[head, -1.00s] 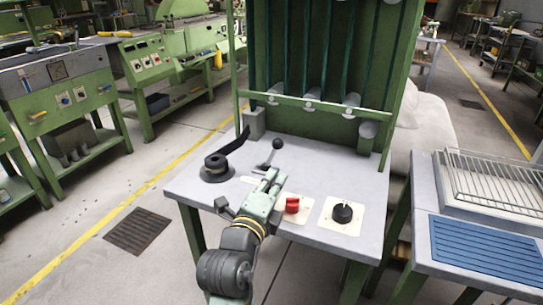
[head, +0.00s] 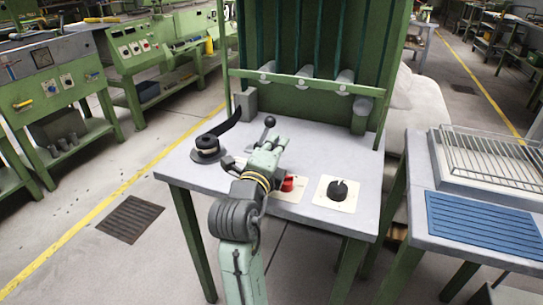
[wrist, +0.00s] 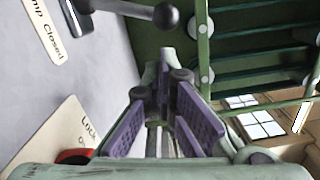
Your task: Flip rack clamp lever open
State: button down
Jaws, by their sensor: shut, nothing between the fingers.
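The clamp lever, a metal rod with a dark ball end (head: 269,121), stands on the grey table at the foot of the green rack. In the wrist view the ball (wrist: 165,16) hangs at the top, beside a "…mp Closed" label (wrist: 45,28). My gripper (head: 268,142) is over the table just in front of the lever and hides its lower part in the head view. In the wrist view its purple-padded fingers (wrist: 163,88) are shut and empty, with the ball beyond their tips and apart from them.
A red knob (head: 288,183) and a black knob (head: 338,189) on pale plates lie right of my gripper. A black strap-like handle on a round base (head: 208,146) is to the left. The green rack (head: 300,85) rises behind. A side table with a blue mat (head: 480,222) stands right.

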aim_at(269, 119)
jog(key=shift+p+x, duration=0.3)
jog(key=shift+x, duration=1.65)
jog(key=shift+a, duration=0.1)
jog(key=shift+a+r+n, duration=0.15)
jog(key=shift+r+n, duration=0.1)
jog(key=shift+n, duration=0.15)
jog(key=shift+w+a+r+n+p, duration=0.1)
jog(key=shift+a+r+n+p, duration=0.1)
jog(key=shift+a+n+p, duration=0.1)
jog(key=a+r+n, duration=0.1)
jog(key=w+a+r+n+p, duration=0.1)
jog(key=n, duration=0.1)
jog(key=shift+a+n, duration=0.3)
jog(key=shift+a, duration=0.05)
jog(key=shift+w+a+r+n+g+p, duration=0.1)
jog(key=shift+w+a+n+p, duration=0.1)
jog(key=shift+a+n, duration=0.45)
jog(key=shift+w+a+r+n+g+p, duration=0.1)
jog(key=shift+w+a+n+p, duration=0.1)
jog(key=shift+a+n, duration=0.5)
jog(key=shift+w+a+n+g+p, duration=0.15)
jog(key=shift+a+n, duration=0.35)
jog(key=shift+n, duration=0.25)
